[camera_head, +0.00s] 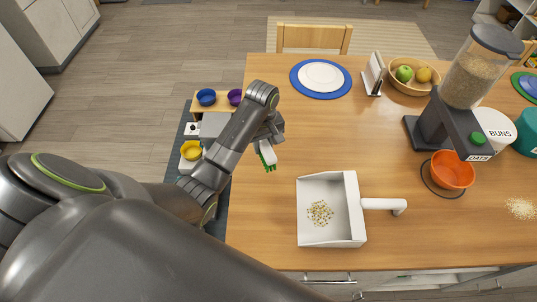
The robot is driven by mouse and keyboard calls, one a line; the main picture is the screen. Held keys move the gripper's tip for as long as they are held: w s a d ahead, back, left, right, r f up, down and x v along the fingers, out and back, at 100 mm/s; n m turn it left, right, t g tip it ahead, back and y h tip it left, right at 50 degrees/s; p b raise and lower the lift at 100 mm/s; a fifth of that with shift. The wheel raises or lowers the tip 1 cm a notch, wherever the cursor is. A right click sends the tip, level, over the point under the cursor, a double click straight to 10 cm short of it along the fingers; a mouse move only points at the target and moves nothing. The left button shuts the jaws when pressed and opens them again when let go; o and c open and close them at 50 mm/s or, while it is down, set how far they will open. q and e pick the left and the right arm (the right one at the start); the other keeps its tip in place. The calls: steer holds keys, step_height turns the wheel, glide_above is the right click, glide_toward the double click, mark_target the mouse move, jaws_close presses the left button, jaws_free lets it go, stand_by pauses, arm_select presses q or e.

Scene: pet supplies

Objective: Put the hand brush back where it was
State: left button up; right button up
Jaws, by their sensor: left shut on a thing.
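My left gripper (266,138) is above the left part of the wooden table, near its left edge. It is shut on the hand brush (268,157), of which a small green and white part shows below the jaws. The gripper and forearm hide the rest of the brush. A white dustpan (348,186) with a white handle pointing right lies on the table, right of and nearer than the brush. Yellowish crumbs lie in the pan. My right gripper is out of view.
An orange bowl (453,172) sits under a dispenser (462,85) labelled OATS. Loose oats (521,208) lie at the right. A blue plate (321,94), a stand (373,74) and a fruit basket (409,91) stand at the back. The table's middle is clear.

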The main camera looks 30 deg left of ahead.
arm_select(q)
steer(key=shift+s+d+f, duration=0.1)
steer(key=shift+f, duration=0.5)
steer(key=shift+s+d+f, duration=0.1)
steer(key=shift+f, duration=0.45)
steer(key=f, duration=0.1)
steer(key=f+p, duration=0.1)
steer(key=f, duration=0.1)
steer(key=shift+w+f, duration=0.1)
steer(key=shift+w, duration=0.3)
steer(key=shift+f, duration=0.1)
steer(key=shift+s, duration=0.1)
steer(key=shift+f, duration=0.1)
steer(key=o, duration=1.1)
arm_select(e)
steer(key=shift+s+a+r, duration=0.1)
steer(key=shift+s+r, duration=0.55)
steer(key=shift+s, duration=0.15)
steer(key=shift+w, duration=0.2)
